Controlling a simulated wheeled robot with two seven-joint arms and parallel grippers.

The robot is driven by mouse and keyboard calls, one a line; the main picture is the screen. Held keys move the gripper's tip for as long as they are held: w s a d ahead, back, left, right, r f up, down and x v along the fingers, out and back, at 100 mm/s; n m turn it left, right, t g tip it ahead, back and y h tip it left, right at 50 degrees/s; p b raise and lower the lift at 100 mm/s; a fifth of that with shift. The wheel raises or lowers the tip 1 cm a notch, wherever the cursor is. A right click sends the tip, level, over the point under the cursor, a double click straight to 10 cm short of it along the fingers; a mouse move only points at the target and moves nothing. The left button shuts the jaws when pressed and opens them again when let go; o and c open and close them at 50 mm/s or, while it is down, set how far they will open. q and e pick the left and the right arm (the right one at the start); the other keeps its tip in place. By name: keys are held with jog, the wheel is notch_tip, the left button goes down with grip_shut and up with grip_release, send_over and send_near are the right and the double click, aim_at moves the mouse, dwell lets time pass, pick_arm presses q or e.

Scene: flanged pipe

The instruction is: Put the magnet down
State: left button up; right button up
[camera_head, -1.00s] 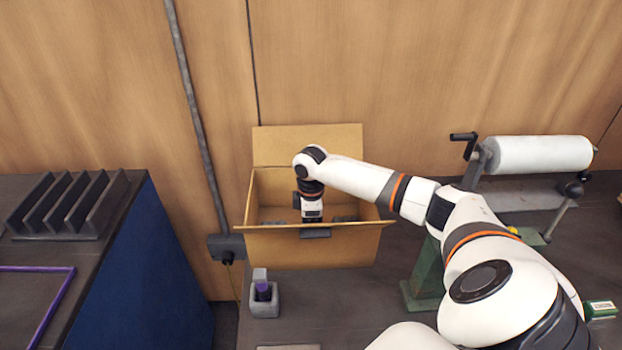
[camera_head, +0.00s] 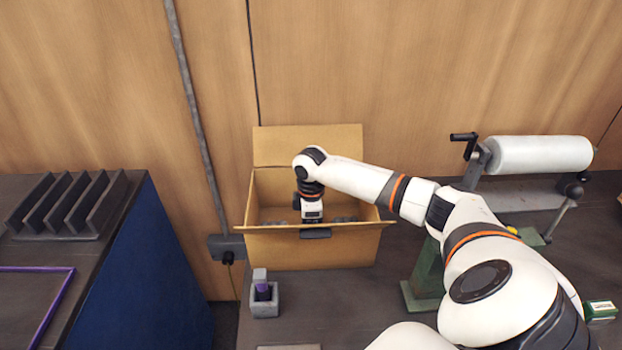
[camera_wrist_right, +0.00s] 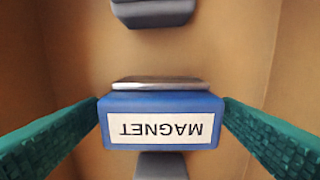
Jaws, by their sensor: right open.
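The magnet (camera_wrist_right: 162,118) is a blue block with a white label reading MAGNET, upside down in the right wrist view, and a silvery metal edge at its top. It sits between the green-padded fingers of my right gripper (camera_wrist_right: 162,103), which are open, with the fingertips close at its two sides. In the head view my right wrist (camera_head: 312,208) reaches down into the open cardboard box (camera_head: 290,250). The box's front wall hides the fingers and the magnet there. My left gripper is not in view.
Dark grey blocks lie in the box, one (camera_wrist_right: 152,10) beyond the magnet and one (camera_wrist_right: 162,165) on its near side. A small grey holder (camera_head: 264,300) stands before the box. A green stand (camera_head: 425,280) and a white roll (camera_head: 540,154) are at the right.

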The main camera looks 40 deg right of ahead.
notch_tip(320, 180, up, 11)
jog(key=b, duration=0.1)
dwell(0.7)
